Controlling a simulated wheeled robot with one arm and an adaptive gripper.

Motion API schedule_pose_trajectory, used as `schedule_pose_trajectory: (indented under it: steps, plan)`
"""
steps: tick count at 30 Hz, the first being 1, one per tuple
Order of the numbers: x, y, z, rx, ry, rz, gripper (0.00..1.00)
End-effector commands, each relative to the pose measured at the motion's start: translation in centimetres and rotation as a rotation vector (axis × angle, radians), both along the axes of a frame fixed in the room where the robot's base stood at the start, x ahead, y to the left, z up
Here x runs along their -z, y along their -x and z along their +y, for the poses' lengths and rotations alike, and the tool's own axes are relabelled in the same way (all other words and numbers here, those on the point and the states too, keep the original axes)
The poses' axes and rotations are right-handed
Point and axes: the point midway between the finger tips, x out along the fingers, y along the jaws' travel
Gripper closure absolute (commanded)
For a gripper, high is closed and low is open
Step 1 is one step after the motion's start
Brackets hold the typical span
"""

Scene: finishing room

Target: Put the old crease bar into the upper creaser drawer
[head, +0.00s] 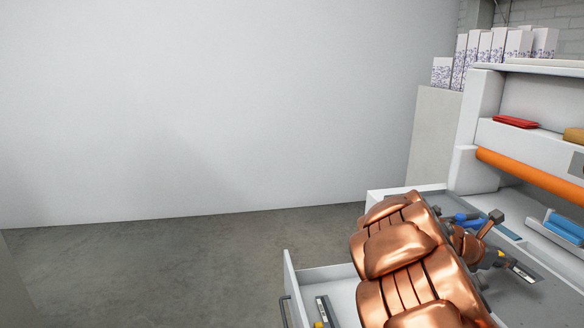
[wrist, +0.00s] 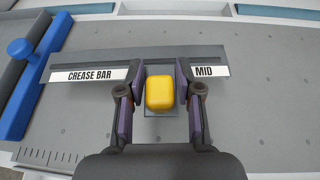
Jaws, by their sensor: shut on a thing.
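My gripper (wrist: 160,95) is shut on the yellow knob (wrist: 159,92) of a dark grey crease bar (wrist: 140,60). The bar's white labels read "CREASE BAR" and "MID". It lies on or just above the grey creaser bed; I cannot tell which. In the head view the bar's labelled end (head: 522,271) shows beyond my copper arm, which hides most of the gripper. An open white drawer (head: 291,278) juts out at the lower middle, partly behind my arm. Inside it lies a dark piece with a label and some yellow (head: 323,312). Whether this is the upper drawer cannot be told.
An orange roller (head: 530,173) crosses the creaser at right. A blue tool (head: 465,217) lies on the bed, and a blue knob (wrist: 20,48) shows in the wrist view. A red item (head: 515,122) sits on the ledge. Floor to the left is clear.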

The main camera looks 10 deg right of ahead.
Motion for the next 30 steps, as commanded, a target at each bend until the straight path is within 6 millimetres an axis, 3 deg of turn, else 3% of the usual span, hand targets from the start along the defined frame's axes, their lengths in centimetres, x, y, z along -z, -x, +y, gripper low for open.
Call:
schedule_pose_trajectory:
  steps: [8,18,30]
  plan:
    - [-0.7,-5.2,7.5,-0.227,0.005,0.004,1.00]
    - [-2.5,-11.2,19.8,-0.578,0.003,-0.002,1.00]
    - [-7.2,-15.0,35.2,-1.006,0.000,-0.005,1.00]
